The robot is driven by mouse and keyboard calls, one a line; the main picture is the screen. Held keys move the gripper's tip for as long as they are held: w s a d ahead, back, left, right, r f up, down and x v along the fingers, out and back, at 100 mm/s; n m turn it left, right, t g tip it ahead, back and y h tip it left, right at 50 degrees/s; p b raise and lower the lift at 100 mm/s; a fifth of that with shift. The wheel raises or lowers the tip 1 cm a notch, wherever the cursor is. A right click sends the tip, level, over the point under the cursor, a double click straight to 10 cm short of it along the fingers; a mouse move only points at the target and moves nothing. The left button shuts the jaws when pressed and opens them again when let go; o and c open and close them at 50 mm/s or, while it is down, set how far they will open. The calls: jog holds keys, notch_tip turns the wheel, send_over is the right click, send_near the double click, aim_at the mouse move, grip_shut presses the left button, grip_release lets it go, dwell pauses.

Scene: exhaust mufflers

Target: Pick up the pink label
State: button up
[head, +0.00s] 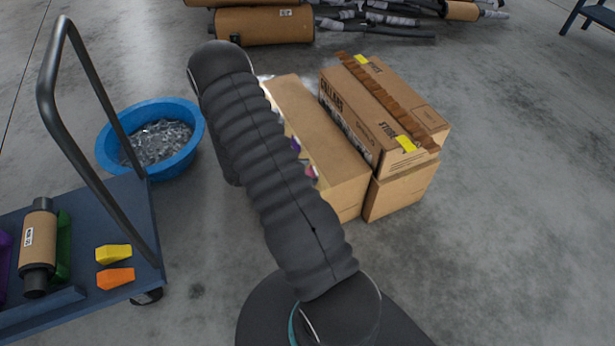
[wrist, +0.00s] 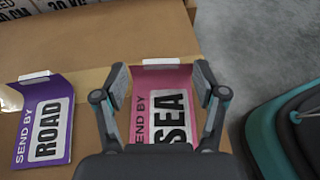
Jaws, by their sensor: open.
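My gripper (wrist: 160,84) is open, with one finger on each side of the label. Nothing is held, and I cannot tell how far the fingertips are from the label. In the head view a small part of the pink label (head: 312,172) shows beside my arm. My gripper is hidden there behind the arm.
More boxes (head: 400,190) stand to the right. At left are a blue tub (head: 190,145) of metal parts and a cart (head: 120,215) with a muffler and coloured blocks.

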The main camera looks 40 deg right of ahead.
aim_at(316, 176)
jog(key=shift+x, duration=1.7)
jog(key=shift+f, duration=0.1)
jog(key=c, duration=0.8)
